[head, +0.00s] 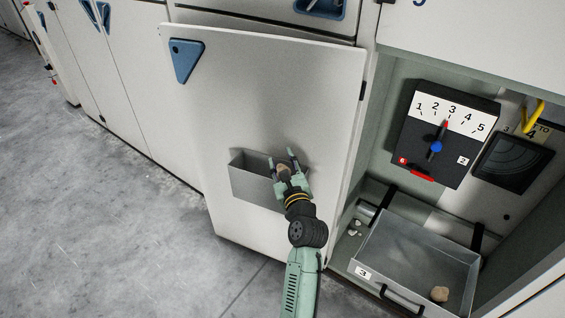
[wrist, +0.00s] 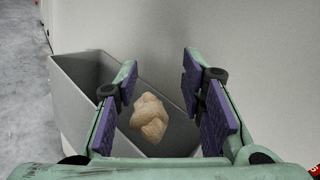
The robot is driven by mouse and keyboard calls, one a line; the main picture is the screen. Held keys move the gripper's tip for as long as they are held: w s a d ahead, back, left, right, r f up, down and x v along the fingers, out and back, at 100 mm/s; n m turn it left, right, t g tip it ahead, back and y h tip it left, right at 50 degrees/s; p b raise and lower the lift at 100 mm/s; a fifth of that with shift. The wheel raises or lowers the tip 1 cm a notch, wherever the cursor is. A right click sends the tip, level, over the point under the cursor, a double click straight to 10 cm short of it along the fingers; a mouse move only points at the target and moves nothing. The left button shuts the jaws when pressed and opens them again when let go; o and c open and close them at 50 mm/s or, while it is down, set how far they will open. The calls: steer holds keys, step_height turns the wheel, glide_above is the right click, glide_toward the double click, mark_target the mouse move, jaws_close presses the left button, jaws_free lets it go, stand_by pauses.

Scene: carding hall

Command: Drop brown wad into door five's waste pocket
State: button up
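My gripper (head: 282,161) is over the grey waste pocket (head: 255,185) on the inside of the open door. In the wrist view its two fingers (wrist: 160,88) stand wide apart. A lumpy tan-brown wad (wrist: 149,120) shows between and beyond the fingers, against the pocket's grey inside, with no clear contact with either pad. The wad also shows between the fingertips in the head view (head: 284,169). I cannot tell whether it rests on the pocket's floor or is above it. The pocket's wall (wrist: 85,105) shows left of the fingers.
The open door (head: 270,85) has a blue triangular handle (head: 186,58). Concrete floor (head: 90,210) at left is clear.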

steer(key=o, duration=0.3)
steer(key=shift+o, duration=0.2)
steer(key=v, duration=0.7)
steer(key=shift+s, duration=0.25)
stand_by(0.3)
